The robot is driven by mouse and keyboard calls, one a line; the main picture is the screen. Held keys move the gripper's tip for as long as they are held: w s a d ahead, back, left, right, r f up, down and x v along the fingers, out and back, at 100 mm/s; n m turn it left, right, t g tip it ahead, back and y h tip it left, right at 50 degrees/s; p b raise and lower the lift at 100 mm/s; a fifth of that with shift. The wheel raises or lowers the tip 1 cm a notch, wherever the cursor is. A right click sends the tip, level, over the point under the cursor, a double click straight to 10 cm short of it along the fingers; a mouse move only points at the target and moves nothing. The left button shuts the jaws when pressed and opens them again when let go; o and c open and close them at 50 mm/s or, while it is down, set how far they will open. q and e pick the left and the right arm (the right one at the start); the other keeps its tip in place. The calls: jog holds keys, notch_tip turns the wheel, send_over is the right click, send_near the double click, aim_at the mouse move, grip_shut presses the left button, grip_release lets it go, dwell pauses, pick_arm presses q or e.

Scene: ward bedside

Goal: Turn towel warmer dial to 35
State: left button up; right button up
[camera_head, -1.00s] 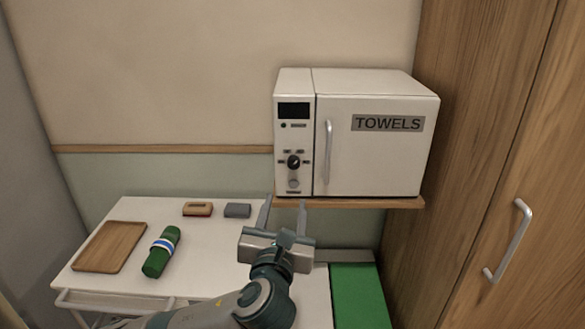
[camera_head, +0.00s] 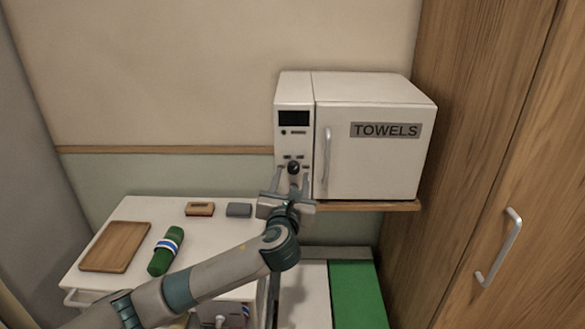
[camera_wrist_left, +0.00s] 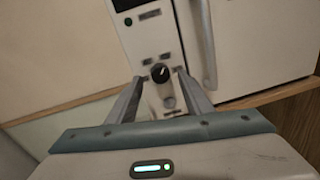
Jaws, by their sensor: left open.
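The white towel warmer (camera_head: 365,165) stands on a wooden wall shelf, with a grey TOWELS label and a door handle. Its black dial (camera_head: 293,167) is on the narrow control panel at the left, below a dark display. The dial also shows in the left wrist view (camera_wrist_left: 160,72), with a pale pointer mark and small labels around it that are too small to read. My left gripper (camera_head: 291,178) is open in front of the lower panel. In the wrist view its fingers stand either side of the dial's line, apart from it. My right gripper is not in view.
The shelf edge (camera_head: 370,207) runs under the warmer. A white table (camera_head: 215,240) at lower left holds a wooden tray (camera_head: 115,247), a green roll (camera_head: 160,262) and two small boxes. A wooden cabinet (camera_head: 470,150) stands at the right.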

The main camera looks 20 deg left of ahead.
aim_at(293, 170)
pick_arm(q)
jog(key=shift+p+x, duration=0.35)
jog(key=shift+x, duration=1.2)
jog(key=c, duration=1.1)
jog(key=shift+o, duration=0.2)
